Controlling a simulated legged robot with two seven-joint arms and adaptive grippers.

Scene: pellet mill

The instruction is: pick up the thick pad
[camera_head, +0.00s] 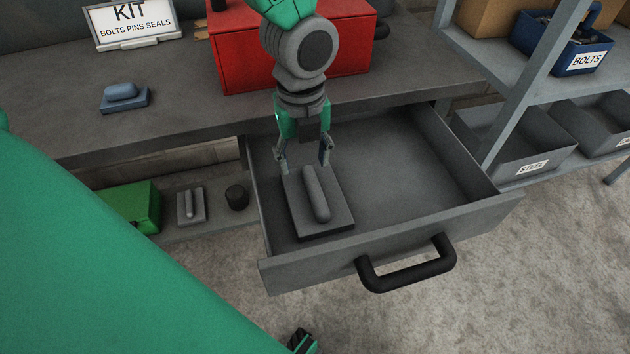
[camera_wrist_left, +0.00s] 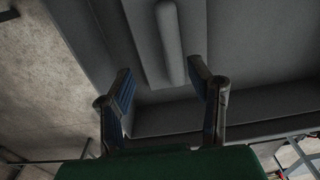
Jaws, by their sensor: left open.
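A thick grey square pad (camera_head: 335,213) with a rounded ridge on top lies flat in the open drawer, toward its left side. My left gripper (camera_head: 304,161) is open and empty, pointing down at the far edge of this pad. Its fingers appear above the pad, and I cannot tell whether they touch it. In the left wrist view the pad (camera_wrist_left: 147,45) and its ridge show at the top, ahead of the two spread fingers (camera_wrist_left: 160,72). My right gripper cannot be made out.
The drawer (camera_head: 400,160) has raised walls and a black front handle (camera_head: 408,270); its right part is empty. A red box (camera_head: 230,62) and a blue ridged block (camera_head: 122,97) stand on the bench. A smaller grey ridged pad (camera_head: 190,206) lies on the low shelf beside a green box (camera_head: 130,204).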

